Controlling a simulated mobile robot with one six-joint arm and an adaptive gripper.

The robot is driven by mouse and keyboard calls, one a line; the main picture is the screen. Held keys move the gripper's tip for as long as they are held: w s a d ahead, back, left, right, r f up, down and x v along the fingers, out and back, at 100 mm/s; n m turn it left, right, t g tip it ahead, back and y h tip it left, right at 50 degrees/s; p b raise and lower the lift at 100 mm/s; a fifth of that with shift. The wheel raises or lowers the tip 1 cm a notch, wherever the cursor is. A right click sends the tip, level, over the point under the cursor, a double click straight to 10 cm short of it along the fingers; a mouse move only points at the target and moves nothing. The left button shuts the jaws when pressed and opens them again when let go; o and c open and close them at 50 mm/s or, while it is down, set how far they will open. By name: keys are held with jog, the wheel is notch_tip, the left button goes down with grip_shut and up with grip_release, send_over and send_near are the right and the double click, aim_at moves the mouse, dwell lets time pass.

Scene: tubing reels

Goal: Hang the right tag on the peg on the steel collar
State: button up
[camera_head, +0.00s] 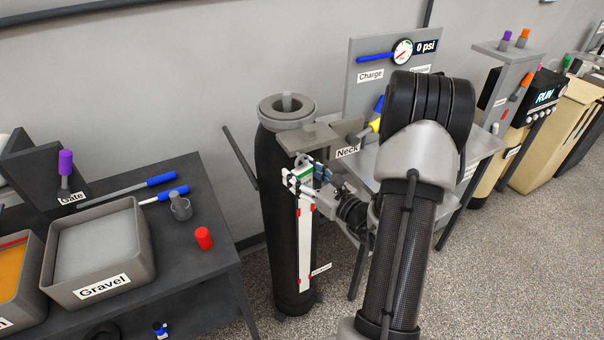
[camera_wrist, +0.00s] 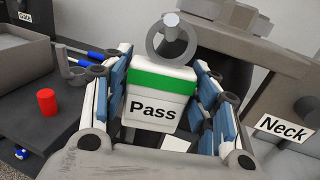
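The white Pass tag (camera_wrist: 152,112) has a green band and a grey ring (camera_wrist: 152,47) at its top. In the head view my gripper (camera_head: 307,178) is at the upper front of the black cylinder (camera_head: 278,190). The steel collar (camera_head: 309,137) is around the cylinder's upper part, just above my gripper. A short grey peg (camera_wrist: 171,20) shows at the tag's ring in the wrist view. I cannot tell whether the ring is around it or only in line with it.
A grey bracket labelled Neck (camera_head: 347,152) stands close to the right of my gripper. A gauge panel (camera_head: 365,95) stands behind.

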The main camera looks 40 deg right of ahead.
jog(key=o, duration=0.3)
jog(key=s, duration=1.2)
jog(key=shift+d, duration=0.15)
